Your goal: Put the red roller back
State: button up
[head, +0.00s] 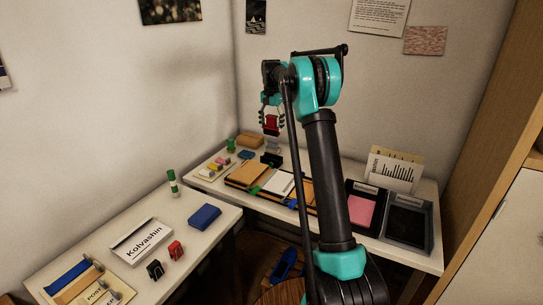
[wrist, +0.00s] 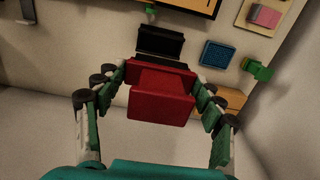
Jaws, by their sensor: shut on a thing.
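My gripper (head: 271,112) is shut on a red block-shaped thing, the red roller (head: 271,125), and holds it in the air above the back table. In the wrist view the red roller (wrist: 162,102) sits between the finger pads, with pads on both its left and right sides. A black holder-like piece (wrist: 160,42) shows just beyond it in the wrist view. In the head view that black piece (head: 271,159) stands on the table below the gripper, apart from the roller. The roller's far side is hidden.
Near the black piece are a blue pad (head: 245,154), a green item (head: 231,144) and a brown block (head: 250,139). Binders (head: 247,174) lie in front. A pink-lined tray (head: 360,213) and a dark tray (head: 407,222) are at right. A blue box (head: 204,216) lies on the left table.

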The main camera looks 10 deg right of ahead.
notch_tip(320, 180, down, 14)
jog(key=shift+f, duration=0.15)
dwell(0.4)
jog(key=o, duration=1.2)
jog(key=shift+f, duration=0.1)
jog(key=shift+c, duration=0.2)
